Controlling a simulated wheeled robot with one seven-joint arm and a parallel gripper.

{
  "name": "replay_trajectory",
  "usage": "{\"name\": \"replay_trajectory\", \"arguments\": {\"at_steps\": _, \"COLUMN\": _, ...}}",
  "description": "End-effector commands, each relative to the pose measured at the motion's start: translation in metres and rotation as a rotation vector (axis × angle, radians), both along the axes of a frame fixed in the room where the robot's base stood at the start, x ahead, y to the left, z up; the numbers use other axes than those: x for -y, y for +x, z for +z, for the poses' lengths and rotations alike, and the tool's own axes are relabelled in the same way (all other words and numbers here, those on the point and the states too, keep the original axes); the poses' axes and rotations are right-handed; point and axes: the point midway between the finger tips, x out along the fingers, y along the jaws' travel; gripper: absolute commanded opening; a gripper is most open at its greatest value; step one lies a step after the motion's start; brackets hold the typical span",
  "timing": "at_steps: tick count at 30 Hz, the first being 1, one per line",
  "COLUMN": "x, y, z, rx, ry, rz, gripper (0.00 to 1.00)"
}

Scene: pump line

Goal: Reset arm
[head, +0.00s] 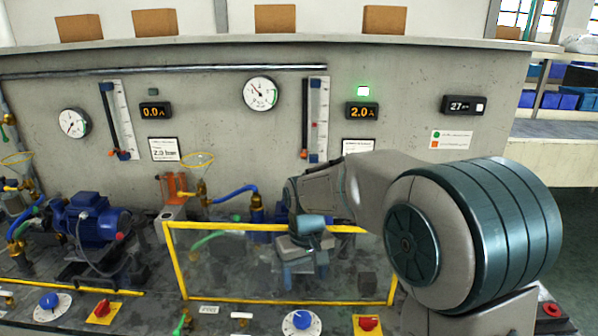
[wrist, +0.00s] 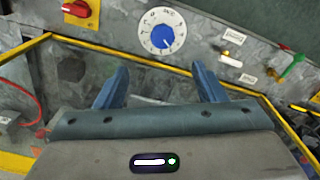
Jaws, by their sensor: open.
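My gripper (head: 301,276) hangs at the end of my arm, in front of or over the yellow-framed clear panel in the middle of the bench. Its two blue fingers point down in the head view. In the wrist view my gripper (wrist: 160,84) shows both fingers spread apart with nothing between them. Beyond the fingertips is a blue dial knob (wrist: 162,38) on a white scale, which also shows in the head view (head: 302,320). My arm comes in from the right and hides part of the bench and wall there.
A yellow-edged frame (head: 180,262) surrounds the panel. A blue pump (head: 92,219) with hoses stands at left. A red switch (head: 368,323) sits on the front edge. Gauges (head: 260,94) and displays (head: 362,111) line the back wall; a green lamp (head: 363,91) glows above the one reading 2.0.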

Motion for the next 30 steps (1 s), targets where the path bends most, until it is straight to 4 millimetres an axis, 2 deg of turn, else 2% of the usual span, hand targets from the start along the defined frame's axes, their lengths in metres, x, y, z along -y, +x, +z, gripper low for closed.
{"name": "replay_trajectory", "arguments": {"at_steps": 5, "x": 0.035, "y": -0.031, "z": 0.023, "rx": 0.05, "ry": 0.004, "rz": -0.073, "gripper": 0.64}}
{"name": "replay_trajectory", "arguments": {"at_steps": 9, "x": 0.067, "y": -0.068, "z": 0.038, "rx": 0.099, "ry": 0.01, "rz": -0.149, "gripper": 0.64}}
{"name": "replay_trajectory", "arguments": {"at_steps": 15, "x": 0.104, "y": -0.123, "z": 0.046, "rx": 0.167, "ry": 0.024, "rz": -0.259, "gripper": 0.64}}
{"name": "replay_trajectory", "arguments": {"at_steps": 18, "x": 0.117, "y": -0.148, "z": 0.044, "rx": 0.196, "ry": 0.031, "rz": -0.306, "gripper": 0.64}}
{"name": "replay_trajectory", "arguments": {"at_steps": 22, "x": 0.128, "y": -0.171, "z": 0.04, "rx": 0.224, "ry": 0.04, "rz": -0.351, "gripper": 0.64}}
{"name": "replay_trajectory", "arguments": {"at_steps": 26, "x": 0.133, "y": -0.183, "z": 0.037, "rx": 0.237, "ry": 0.045, "rz": -0.373, "gripper": 0.64}}
{"name": "replay_trajectory", "arguments": {"at_steps": 30, "x": 0.134, "y": -0.186, "z": 0.036, "rx": 0.238, "ry": 0.046, "rz": -0.379, "gripper": 0.64}}
